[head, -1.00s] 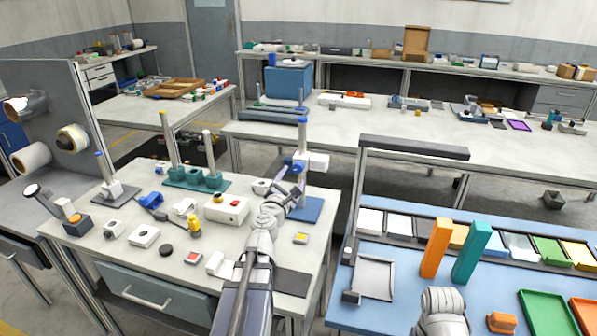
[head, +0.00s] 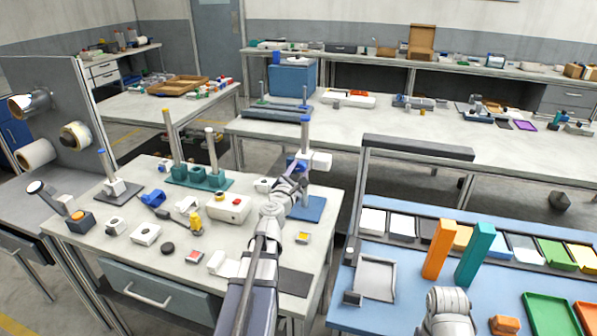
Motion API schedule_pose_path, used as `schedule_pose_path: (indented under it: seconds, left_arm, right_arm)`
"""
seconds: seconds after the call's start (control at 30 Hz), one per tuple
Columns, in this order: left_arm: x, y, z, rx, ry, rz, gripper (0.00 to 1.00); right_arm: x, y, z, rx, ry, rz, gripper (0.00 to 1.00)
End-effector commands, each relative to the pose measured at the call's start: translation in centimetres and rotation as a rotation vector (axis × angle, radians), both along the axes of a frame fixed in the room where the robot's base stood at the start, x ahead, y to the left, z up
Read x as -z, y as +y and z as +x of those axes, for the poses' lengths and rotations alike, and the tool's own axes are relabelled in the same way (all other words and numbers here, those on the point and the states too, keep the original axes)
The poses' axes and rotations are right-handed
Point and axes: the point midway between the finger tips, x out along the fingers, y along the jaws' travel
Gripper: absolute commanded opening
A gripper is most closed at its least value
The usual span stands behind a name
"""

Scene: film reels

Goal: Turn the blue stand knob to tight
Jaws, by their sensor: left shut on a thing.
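The blue stand has a flat blue base (head: 311,209) at the right back of the left workbench. Its upright post (head: 305,132) has a blue top and carries a white clamp block (head: 319,161). The blue knob (head: 292,162) is on the left side of this block, small and partly hidden by my gripper. My left gripper (head: 295,171) reaches up from the front and is shut on the blue knob.
A teal stand (head: 200,178) with two posts and a red-buttoned white box (head: 229,208) stand left of my left arm. Small parts cover the bench's left side. A blue-topped table (head: 415,285) with bins and upright orange and teal blocks is on the right.

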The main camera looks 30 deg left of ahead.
Motion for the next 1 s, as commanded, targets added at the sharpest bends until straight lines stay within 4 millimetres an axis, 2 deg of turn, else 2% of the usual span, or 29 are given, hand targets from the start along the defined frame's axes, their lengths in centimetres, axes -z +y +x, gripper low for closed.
schedule_pose_path:
  seconds: [0.03, 0.2, 0.67, 1.0]
  left_arm:
    - [0.01, -0.03, 0.00, 0.001, 0.001, 0.000, 0.19]
    - [0.01, -0.05, 0.00, 0.001, 0.000, 0.000, 0.00]
    - [0.00, -0.06, 0.01, 0.001, 0.015, 0.063, 0.00]
    - [-0.02, -0.06, 0.04, 0.002, 0.076, 0.324, 0.00]
  right_arm:
    - [0.01, 0.00, 0.00, 0.000, 0.000, 0.000, 0.81]
    - [0.01, 0.00, 0.00, 0.000, 0.000, 0.000, 0.81]
    - [0.01, 0.00, 0.00, 0.000, 0.000, 0.000, 0.81]
    - [0.00, 0.00, 0.00, 0.000, 0.000, 0.000, 0.81]
